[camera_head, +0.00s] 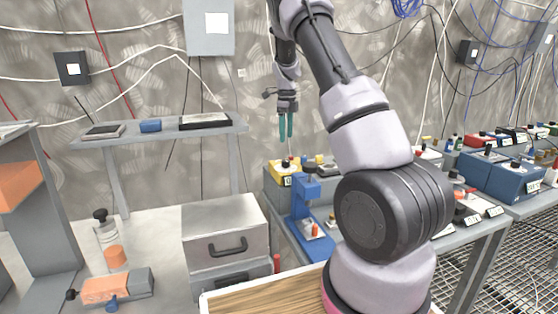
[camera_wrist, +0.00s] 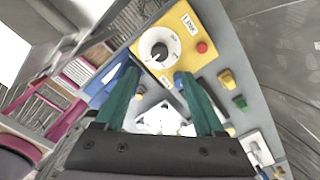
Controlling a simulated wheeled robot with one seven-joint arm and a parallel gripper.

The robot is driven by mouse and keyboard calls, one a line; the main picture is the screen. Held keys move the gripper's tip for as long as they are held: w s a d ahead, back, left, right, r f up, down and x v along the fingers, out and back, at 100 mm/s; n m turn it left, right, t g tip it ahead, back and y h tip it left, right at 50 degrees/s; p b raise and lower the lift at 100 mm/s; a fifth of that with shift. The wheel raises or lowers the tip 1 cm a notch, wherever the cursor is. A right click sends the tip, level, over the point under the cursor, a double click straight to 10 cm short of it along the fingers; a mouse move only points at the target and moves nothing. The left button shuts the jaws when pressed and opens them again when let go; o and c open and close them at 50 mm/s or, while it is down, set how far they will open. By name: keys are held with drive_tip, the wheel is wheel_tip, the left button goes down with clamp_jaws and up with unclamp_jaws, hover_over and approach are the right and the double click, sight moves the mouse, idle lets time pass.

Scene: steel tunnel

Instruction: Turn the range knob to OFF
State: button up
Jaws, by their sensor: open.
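The range knob (camera_wrist: 159,50) is a dark pointer on a round white dial, set in a yellow panel (camera_wrist: 178,22) with small printed marks around it. I cannot read which mark the pointer faces. In the head view the yellow instrument (camera_head: 278,178) stands on the bench, and its knob is too small to make out. My gripper (camera_head: 286,126) points down above it, apart from it. In the wrist view my gripper (camera_wrist: 156,74) has its two teal fingers spread, with nothing between them, and the knob appears just beyond the fingertips.
A red button (camera_wrist: 202,47) sits beside the dial. A blue stand (camera_head: 305,195) is close to the yellow instrument. Yellow and green pieces (camera_wrist: 232,90) lie along the bench. The air around my gripper looks clear.

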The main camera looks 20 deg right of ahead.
sight(286, 160)
wheel_tip(286, 160, down, 10)
drive_tip(key=shift+f, duration=0.25)
idle(0.3)
clamp_jaws()
